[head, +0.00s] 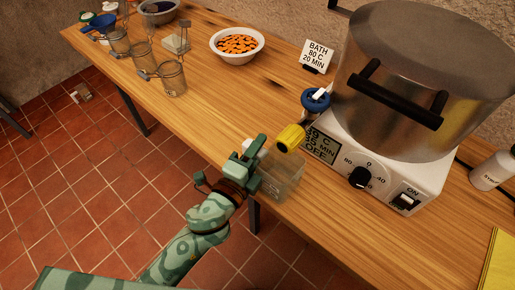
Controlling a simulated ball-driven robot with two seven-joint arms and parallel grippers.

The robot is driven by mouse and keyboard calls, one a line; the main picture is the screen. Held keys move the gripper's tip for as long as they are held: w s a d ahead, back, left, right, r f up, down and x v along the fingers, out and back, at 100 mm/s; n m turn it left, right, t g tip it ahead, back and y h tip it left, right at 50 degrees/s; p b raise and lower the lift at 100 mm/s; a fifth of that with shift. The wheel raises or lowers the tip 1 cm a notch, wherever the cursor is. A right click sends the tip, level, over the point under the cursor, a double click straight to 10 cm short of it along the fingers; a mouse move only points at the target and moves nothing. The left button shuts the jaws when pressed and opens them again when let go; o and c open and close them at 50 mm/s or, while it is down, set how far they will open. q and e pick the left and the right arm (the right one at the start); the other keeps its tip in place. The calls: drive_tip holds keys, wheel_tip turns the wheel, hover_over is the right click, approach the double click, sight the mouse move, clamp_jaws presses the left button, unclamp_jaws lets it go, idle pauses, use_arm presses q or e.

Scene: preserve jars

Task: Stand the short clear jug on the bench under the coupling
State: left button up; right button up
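The short clear jug (284,178) is a see-through, square-sided vessel near the front edge of the bench (215,115). It looks upright, below and slightly left of the yellow coupling (290,138). The coupling sticks out at the left front of the steel bath. My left gripper (256,167), green, is at the jug's left side, its fingers close to or touching it. The fingers partly overlap the jug, so I cannot tell whether they grip it, or whether its base rests on the wood. My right gripper is out of view.
The steel bath (415,75) on its white control base (385,168) stands right of the jug. A blue-handled valve (315,99) and a sign (318,56) are behind. A bowl of orange pieces (237,46) and several glass jars (172,78) stand left. Bare wood lies between.

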use_arm(q)
drive_tip(key=shift+r, duration=0.25)
drive_tip(key=b+v, duration=0.1)
drive_tip(key=v, duration=1.1)
drive_tip(key=shift+b, duration=0.4)
drive_tip(key=shift+f, duration=0.15)
drive_tip(key=s+a+f+n+g+y, duration=0.2)
drive_tip(key=f+n, duration=0.1)
drive_tip(key=f, duration=0.8)
drive_tip(key=s+a+f+n+g+y, duration=0.1)
drive_tip(key=s+a+f+n+g, duration=0.15)
drive_tip(key=f, duration=0.75)
drive_tip(key=s+a+f+n+g+y, duration=0.2)
drive_tip(key=a+f+n+g, duration=0.1)
drive_tip(key=f, duration=0.8)
drive_tip(key=s+a+f+n+g, duration=0.2)
drive_tip(key=s+f, duration=0.3)
drive_tip(key=s, duration=0.3)
drive_tip(key=s+a+f+n+g+y, duration=0.1)
drive_tip(key=s+a+f+n+g, duration=0.2)
drive_tip(key=s, duration=0.6)
drive_tip(key=s+a+f+n+g+y, duration=0.1)
drive_tip(key=s+a+f+n+g, duration=0.2)
drive_tip(key=s+f, duration=0.5)
drive_tip(key=s+a+n, duration=0.1)
drive_tip(key=n, duration=0.1)
drive_tip(key=shift+a+f+n, duration=0.3)
drive_tip(key=shift+f+n, duration=0.05)
